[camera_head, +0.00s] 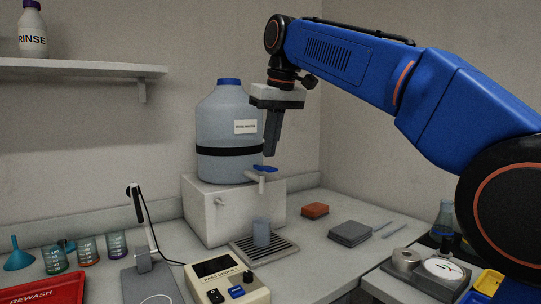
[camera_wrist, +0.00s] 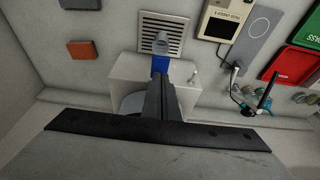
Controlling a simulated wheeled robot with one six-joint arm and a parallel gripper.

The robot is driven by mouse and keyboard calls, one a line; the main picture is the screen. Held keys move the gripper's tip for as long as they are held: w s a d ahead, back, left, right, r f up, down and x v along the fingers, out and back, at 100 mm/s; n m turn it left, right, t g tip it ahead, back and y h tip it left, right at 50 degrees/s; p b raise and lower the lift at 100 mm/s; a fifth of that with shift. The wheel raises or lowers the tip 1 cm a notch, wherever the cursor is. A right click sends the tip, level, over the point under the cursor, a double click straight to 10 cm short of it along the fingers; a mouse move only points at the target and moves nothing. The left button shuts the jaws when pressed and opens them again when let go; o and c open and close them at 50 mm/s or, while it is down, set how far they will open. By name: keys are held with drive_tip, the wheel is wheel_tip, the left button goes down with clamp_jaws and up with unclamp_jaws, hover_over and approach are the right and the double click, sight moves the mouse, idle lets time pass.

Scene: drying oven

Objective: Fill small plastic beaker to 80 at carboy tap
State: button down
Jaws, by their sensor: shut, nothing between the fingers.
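A small translucent bluish beaker (camera_head: 261,233) stands upright on the slatted drip tray (camera_head: 270,254), under the carboy's tap (camera_head: 258,178); its fill level is too small to read. It also shows in the wrist view (camera_wrist: 160,41). The blue-capped carboy (camera_head: 226,125) sits on a white block (camera_head: 208,212). The tap has a blue handle (camera_head: 266,168), which also shows in the wrist view (camera_wrist: 160,64). My gripper (camera_head: 270,155) is shut and empty, pointing down just above the tap handle. I cannot tell whether its fingertips touch the handle.
A control box (camera_head: 222,276) and a stand (camera_head: 146,230) are at the front left. Several marked beakers (camera_head: 88,250), a funnel (camera_head: 17,257) and a red tray (camera_head: 40,292) lie farther left. An orange block (camera_head: 315,210) and dark grey pad (camera_head: 350,233) are right of the drip tray.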

sight(264, 169)
drive_tip(key=shift+f, duration=1.3)
